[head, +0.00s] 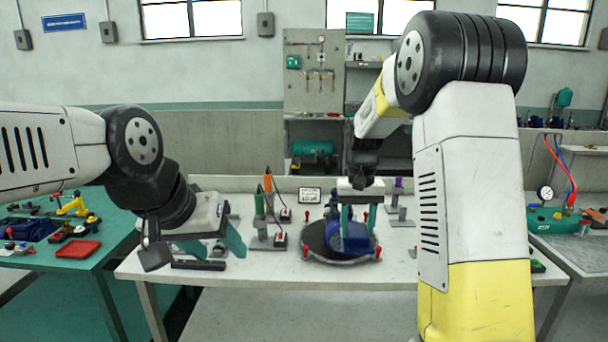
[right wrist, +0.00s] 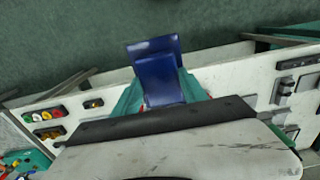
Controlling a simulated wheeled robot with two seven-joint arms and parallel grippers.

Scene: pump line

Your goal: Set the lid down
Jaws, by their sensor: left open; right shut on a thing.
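A blue part (head: 354,240), which I take to be the lid, is between the green fingers of my right gripper (head: 359,222). It shows in the right wrist view as a blue block (right wrist: 163,82) between the same fingers (right wrist: 165,98). In the head view it is over a dark round plate (head: 314,240) with red clamps around it. I cannot tell whether it touches the plate. My right gripper is shut on it, pointing down. My left gripper (head: 212,248) is open and empty above the left front of the white table (head: 300,273).
Green and orange tools (head: 260,205) on stands are left of the plate, and a purple one (head: 398,187) is behind right. A dark bar (head: 198,265) lies at the front left edge. A small sign (head: 310,195) stands behind. A green table (head: 100,250) with a red tray (head: 78,249) is at left.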

